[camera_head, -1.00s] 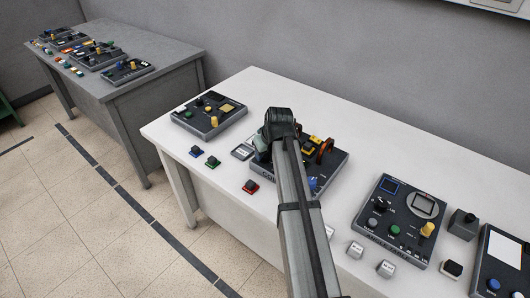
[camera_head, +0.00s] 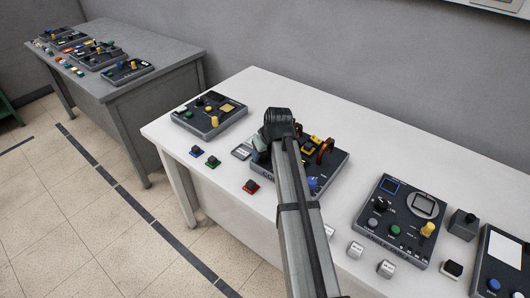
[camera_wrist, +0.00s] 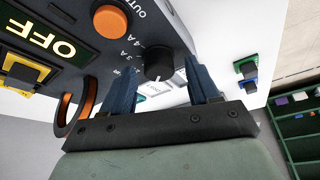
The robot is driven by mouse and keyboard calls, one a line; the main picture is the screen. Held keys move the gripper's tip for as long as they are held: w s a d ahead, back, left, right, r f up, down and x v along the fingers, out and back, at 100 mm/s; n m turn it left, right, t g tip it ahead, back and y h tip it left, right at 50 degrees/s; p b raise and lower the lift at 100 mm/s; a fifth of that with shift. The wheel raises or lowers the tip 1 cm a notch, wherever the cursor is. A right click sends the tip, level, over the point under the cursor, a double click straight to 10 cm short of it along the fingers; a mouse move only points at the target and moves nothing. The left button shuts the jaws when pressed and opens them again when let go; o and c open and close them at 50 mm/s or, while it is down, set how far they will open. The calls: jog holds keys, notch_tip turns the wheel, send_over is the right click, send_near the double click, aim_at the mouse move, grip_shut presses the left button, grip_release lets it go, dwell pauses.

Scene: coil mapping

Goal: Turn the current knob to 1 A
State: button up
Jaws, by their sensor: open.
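The current knob (camera_wrist: 158,62) is black and round, near the edge of a dark panel in the wrist view. Printed marks beside it include 4 A and 3 A; I cannot tell for sure which one it points at. My gripper (camera_wrist: 160,66) is open, with one blue finger on each side of the knob; I cannot tell whether either finger touches it. In the head view the coil panel (camera_head: 334,172) stands on the white table, partly behind my arm. The knob and my fingertips are hidden there.
An orange button (camera_wrist: 110,20), a lit OFF display (camera_wrist: 38,38) and an orange ring (camera_wrist: 70,112) are close by on the panel. A red-based button (camera_head: 251,187) and another panel (camera_head: 398,215) stand on the white table (camera_head: 300,100).

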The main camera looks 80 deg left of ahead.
jog(key=v, duration=1.3)
jog(key=shift+r, duration=0.4)
jog(key=shift+w+d, duration=0.15)
